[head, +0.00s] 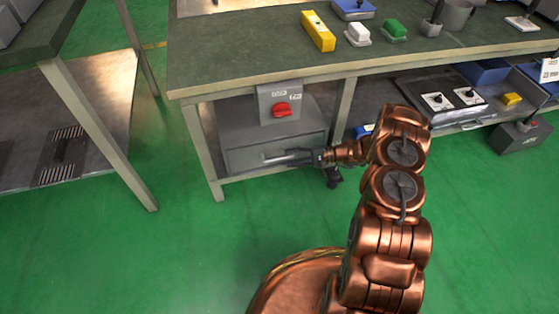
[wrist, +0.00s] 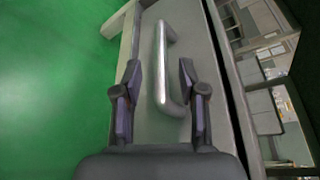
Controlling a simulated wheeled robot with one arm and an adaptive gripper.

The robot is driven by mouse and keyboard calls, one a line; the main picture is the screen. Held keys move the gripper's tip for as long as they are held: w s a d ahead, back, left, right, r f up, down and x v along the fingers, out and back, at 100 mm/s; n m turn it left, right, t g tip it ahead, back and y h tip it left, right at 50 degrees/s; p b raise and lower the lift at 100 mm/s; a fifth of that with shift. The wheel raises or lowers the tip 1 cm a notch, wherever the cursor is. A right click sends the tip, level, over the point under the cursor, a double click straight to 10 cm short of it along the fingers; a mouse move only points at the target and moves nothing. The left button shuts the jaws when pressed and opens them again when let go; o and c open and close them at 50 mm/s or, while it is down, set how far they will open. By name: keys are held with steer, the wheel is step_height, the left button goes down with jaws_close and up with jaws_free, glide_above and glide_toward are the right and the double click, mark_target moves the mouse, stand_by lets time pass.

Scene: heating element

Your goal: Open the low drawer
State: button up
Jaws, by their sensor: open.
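The low drawer (head: 238,161) is a grey front under the workbench, below the grey box with the red switch. It looks shut. Its silver bar handle (wrist: 161,62) shows in the wrist view, standing off the grey drawer front (wrist: 205,120). My gripper (wrist: 158,76) is open, with one finger on each side of the handle. The handle lies between the fingers, nearer the right one, and neither finger clearly touches it. In the head view my gripper (head: 285,159) is in front of the drawer and hides part of the handle.
A red rotary switch (head: 281,110) sits just above the drawer. The workbench leg (head: 207,150) stands left of it. Another table (head: 100,125) is further left. A shelf with equipment (head: 440,100) lies to the right. Green floor in front is clear.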

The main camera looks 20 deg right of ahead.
mark_target(286, 159)
steer(key=b+x, duration=0.1)
steer(key=x, duration=0.3)
steer(key=shift+w+a, duration=0.1)
steer(key=shift+a, duration=0.3)
jaws_close()
stand_by(0.4)
